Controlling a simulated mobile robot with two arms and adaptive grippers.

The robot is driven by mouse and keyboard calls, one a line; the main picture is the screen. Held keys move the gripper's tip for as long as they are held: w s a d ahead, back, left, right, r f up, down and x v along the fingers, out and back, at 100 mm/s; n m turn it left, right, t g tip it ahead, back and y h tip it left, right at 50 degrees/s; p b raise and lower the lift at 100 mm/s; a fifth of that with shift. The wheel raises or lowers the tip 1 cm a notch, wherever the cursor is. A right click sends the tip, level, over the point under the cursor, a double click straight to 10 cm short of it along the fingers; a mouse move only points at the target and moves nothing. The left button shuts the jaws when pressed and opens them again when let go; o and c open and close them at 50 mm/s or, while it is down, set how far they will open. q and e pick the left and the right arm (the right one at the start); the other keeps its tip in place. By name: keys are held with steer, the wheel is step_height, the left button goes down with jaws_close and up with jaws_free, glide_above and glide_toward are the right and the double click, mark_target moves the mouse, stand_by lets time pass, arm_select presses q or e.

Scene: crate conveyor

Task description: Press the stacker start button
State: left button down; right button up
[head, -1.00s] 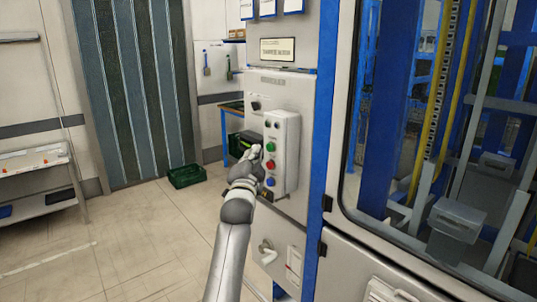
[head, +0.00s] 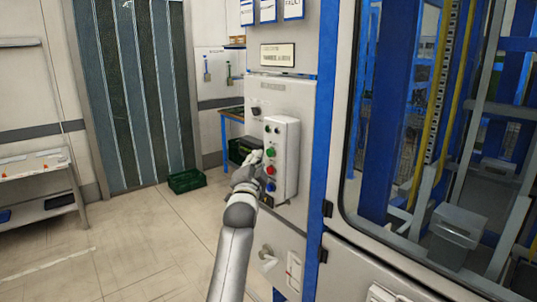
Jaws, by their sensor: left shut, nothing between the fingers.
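A pale control box (head: 289,150) is mounted on the front of the grey cabinet (head: 268,95). Down its face run a green button (head: 271,152), a red button (head: 270,170) and a blue button (head: 270,186), with small dark controls above. My left gripper (head: 257,160) is shut and empty, its fingertips beside the box's left side near the height of the green and red buttons. I cannot tell whether the fingertips touch a button. My right gripper is not in view.
A machine with a large window (head: 430,130) in a white and blue frame stands to the right. A dark green crate (head: 187,181) lies on the floor behind. A shelf rack (head: 35,165) stands at the left. The floor between is clear.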

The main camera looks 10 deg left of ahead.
arm_select(q)
steer(key=shift+w+d, duration=0.1)
steer(key=shift+w, duration=0.05)
stand_by(0.5)
steer(key=shift+w+d, duration=0.2)
